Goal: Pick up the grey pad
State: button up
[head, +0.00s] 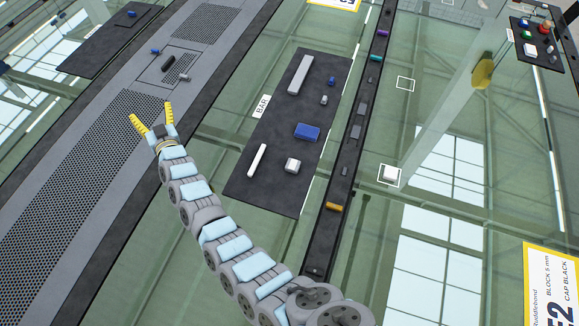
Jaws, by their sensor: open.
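My gripper (152,116) has yellow fingers spread wide apart, with nothing between them. It is over the perforated grey panel (95,165), left of the dark mat. Several flat grey pieces lie along the narrow dark strip (338,190) right of the mat. A mid-grey one (357,131) and a darker one (364,107) lie near its middle, and a smaller one (345,170) lies lower down. I cannot tell for certain which is the grey pad. All are well to the right of my gripper and apart from it.
The dark mat (270,185) holds a long grey bar (300,74), a blue block (307,131), a white stick (257,160) and a pale block (292,165). An orange piece (334,206) lies low on the strip. A white block (390,174) sits inside a white outline.

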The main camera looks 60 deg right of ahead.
jog(key=w+d+r+n+g+y, duration=0.1)
jog(key=w+d+n+y, duration=0.15)
jog(key=d, duration=0.35)
jog(key=n+g+y+b, duration=0.4)
jog(key=n+g+y, duration=0.35)
jog(key=g, duration=0.75)
send_over(296, 165)
notch_tip(296, 165, down, 10)
jog(key=shift+m, duration=0.4)
jog(key=f, duration=0.7)
jog(key=f+p, duration=0.1)
jog(key=f, duration=0.3)
jog(key=shift+w+d, duration=0.1)
jog(key=shift+w, duration=0.2)
jog(key=shift+s+a+f+p, duration=0.15)
jog(key=shift+f+p, duration=0.1)
jog(key=shift+f, duration=0.6)
jog(key=shift+s+a+f+p, duration=0.1)
jog(key=shift+f+p, duration=0.1)
jog(key=shift+f, duration=0.6)
jog(key=shift+w+f, duration=0.1)
jog(key=shift+f, duration=0.8)
jog(key=shift+d+f, duration=0.1)
jog(key=shift+f, duration=0.25)
